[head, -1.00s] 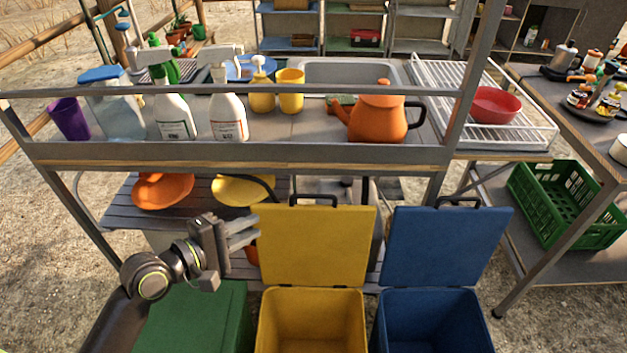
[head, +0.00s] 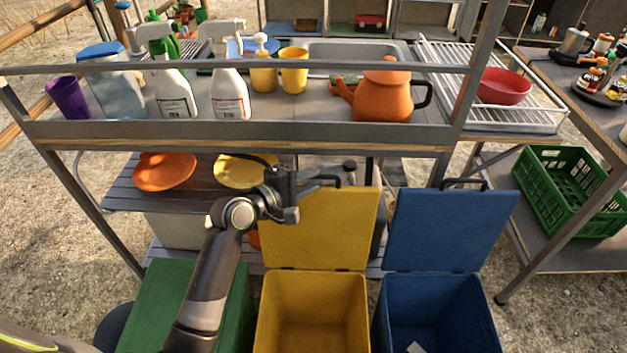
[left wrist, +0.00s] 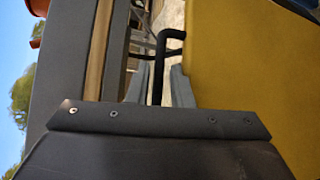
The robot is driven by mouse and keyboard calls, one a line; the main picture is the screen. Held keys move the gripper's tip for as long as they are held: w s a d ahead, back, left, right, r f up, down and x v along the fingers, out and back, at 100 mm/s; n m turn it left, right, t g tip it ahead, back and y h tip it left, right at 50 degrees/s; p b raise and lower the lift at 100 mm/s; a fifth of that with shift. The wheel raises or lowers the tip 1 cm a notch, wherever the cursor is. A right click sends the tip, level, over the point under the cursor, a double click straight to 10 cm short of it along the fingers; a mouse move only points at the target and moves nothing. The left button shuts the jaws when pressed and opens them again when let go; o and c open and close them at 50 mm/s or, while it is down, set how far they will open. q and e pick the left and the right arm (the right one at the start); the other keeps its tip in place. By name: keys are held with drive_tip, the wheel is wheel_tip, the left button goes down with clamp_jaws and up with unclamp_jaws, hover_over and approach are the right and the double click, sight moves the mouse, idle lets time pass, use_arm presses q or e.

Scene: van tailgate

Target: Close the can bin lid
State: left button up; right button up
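The yellow bin (head: 312,312) stands in the middle with its yellow lid (head: 335,235) raised upright. The lid has a black handle (head: 338,180) on its top edge. The green bin (head: 165,295) is shut. No label shows which bin is for cans. My right gripper is not in view.
A grey counter rail (head: 240,133) runs just above and behind the lids. An orange kettle (head: 383,97) and spray bottles (head: 230,95) stand on the counter. Plates (head: 165,172) lie on the lower shelf behind my left arm. A green crate (head: 570,200) is at right.

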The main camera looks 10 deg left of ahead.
use_arm(q)
drive_tip(key=shift+w+d+f, duration=0.2)
drive_tip(key=shift+w+d, duration=0.2)
drive_tip(key=shift+w, duration=0.2)
drive_tip(key=shift+c, duration=0.4)
clamp_jaws()
drive_tip(key=shift+s+f, duration=0.1)
drive_tip(key=shift+s, duration=0.05)
